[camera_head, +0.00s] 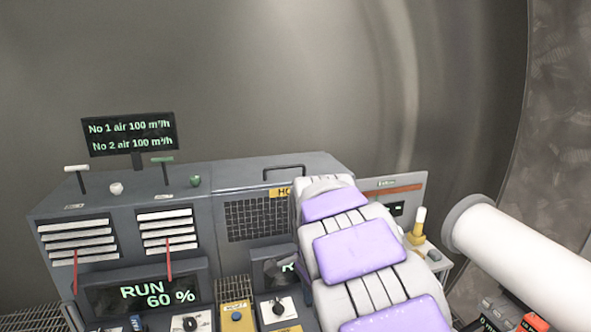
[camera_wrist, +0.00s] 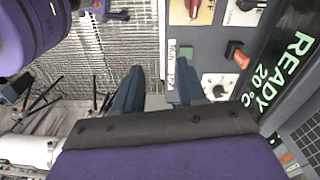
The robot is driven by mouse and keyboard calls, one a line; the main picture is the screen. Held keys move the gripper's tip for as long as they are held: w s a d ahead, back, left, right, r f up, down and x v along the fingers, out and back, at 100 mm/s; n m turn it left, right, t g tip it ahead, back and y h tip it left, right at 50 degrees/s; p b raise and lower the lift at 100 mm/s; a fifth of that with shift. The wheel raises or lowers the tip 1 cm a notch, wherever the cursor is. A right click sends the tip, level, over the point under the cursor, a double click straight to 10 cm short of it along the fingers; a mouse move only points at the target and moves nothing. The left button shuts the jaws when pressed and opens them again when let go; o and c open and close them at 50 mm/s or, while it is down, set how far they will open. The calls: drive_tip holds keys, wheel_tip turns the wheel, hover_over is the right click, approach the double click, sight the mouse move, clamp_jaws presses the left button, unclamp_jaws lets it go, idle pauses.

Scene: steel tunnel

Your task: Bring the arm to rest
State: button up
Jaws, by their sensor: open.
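My arm, with white and purple padding, reaches from the bottom right of the head view toward the grey console (camera_head: 180,190). In the wrist view my gripper (camera_wrist: 160,84) shows two dark blue fingers standing apart, with nothing between them. A panel with knobs and a label lies beyond the fingers. I cannot make out the fingertips clearly in the head view, where my arm covers part of the console's right side.
The console has a "RUN 60 %" display (camera_head: 145,292) and an air-flow sign (camera_head: 130,134) above it. A white cylinder (camera_head: 525,255) lies at the right. A "READY 20 °C" display (camera_wrist: 285,65) and a red-orange switch (camera_wrist: 238,56) show in the wrist view.

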drive_tip(key=s+d+f+n+b, duration=0.1)
drive_tip(key=s+d+n+b, duration=0.1)
drive_tip(key=s+d, duration=0.35)
drive_tip(key=s+d+f+n+b, duration=0.1)
drive_tip(key=s+d+n, duration=0.2)
drive_tip(key=s, duration=0.6)
drive_tip(key=s+d+f+n+b, duration=0.1)
drive_tip(key=s+f+n, duration=0.3)
drive_tip(key=s, duration=0.6)
drive_tip(key=s+f+n+g+b, duration=0.1)
drive_tip(key=s+f+n, duration=0.3)
drive_tip(key=s, duration=0.6)
drive_tip(key=shift+s+d+f+g+b, duration=0.15)
drive_tip(key=shift+d+g+b, duration=0.2)
drive_tip(key=shift+b, duration=0.5)
